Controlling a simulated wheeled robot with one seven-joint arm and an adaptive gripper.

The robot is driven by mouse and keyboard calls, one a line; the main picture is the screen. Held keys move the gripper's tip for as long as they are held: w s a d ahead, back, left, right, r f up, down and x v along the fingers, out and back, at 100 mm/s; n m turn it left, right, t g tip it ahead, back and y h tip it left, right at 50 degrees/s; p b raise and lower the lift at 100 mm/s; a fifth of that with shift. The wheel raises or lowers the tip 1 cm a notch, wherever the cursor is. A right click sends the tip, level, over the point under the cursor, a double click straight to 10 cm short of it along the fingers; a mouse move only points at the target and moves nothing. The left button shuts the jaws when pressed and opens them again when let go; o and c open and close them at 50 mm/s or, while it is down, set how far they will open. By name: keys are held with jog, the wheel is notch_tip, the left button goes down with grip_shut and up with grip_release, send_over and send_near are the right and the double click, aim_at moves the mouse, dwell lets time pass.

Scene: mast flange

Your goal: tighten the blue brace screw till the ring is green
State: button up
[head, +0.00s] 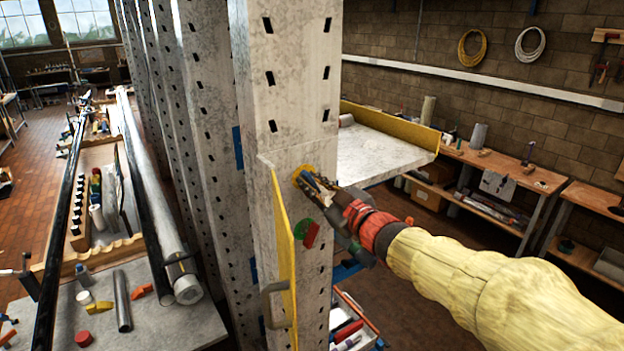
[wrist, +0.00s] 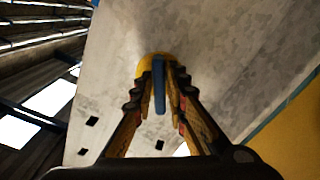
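The blue brace screw (wrist: 159,86) shows as a narrow blue bar between my gripper's fingers in the wrist view. In the head view its blue part (head: 309,183) is mostly hidden by the fingers. A yellow ring (head: 303,172) surrounds the screw's base on the mast face; its upper rim also shows in the wrist view (wrist: 150,66). No green shows on the visible part of the ring. My gripper (head: 316,187) reaches in from the right, its fingers closed in on both sides of the blue bar. The exact contact is hard to see.
The perforated grey mast (head: 290,80) stands upright. A yellow plate (head: 284,250) with a grey handle juts out below left of the ring. A green and red disc (head: 304,229) sits below it. A yellow-edged shelf (head: 385,152) extends to the right, above my arm.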

aim_at(314, 185)
jog(key=o, duration=0.3)
jog(key=shift+r, duration=0.1)
jog(key=shift+v, duration=2.5)
jog(key=shift+a, duration=0.1)
